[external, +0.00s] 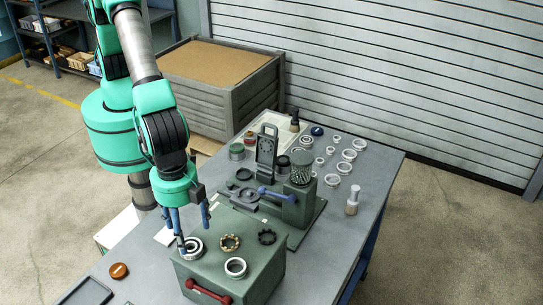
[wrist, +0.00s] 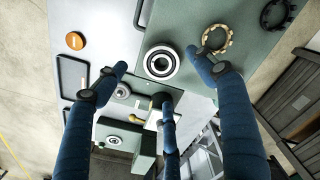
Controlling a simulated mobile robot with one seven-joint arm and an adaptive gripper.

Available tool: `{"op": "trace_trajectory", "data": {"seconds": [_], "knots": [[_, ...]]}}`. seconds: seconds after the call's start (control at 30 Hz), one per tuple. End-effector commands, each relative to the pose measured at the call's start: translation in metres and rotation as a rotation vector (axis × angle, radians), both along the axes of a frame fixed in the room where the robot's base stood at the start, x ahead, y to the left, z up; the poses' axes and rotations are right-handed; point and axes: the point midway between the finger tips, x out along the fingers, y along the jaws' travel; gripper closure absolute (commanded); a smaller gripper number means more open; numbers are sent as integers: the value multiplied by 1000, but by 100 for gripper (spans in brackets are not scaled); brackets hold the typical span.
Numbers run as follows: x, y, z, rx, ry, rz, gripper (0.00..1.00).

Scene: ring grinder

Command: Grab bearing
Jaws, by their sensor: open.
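Whether any finger touches the box is unclear.
A brass ring (external: 230,243), a black ring (external: 267,237) and another silver ring (external: 236,267) share the box top. A red handle (external: 208,292) is on its front. A grinder fixture (external: 298,188) stands behind. An orange disc (external: 119,271) lies left on the grey table.

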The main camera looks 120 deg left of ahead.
Motion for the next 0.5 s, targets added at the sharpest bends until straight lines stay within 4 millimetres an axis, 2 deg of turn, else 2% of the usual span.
{"op": "trace_trajectory", "data": {"seconds": [0.33, 0.5], "knots": [[0, 0, -1, 0, 0, 0, 30], [0, 1, -12, 1, 3, 0, 30]]}}
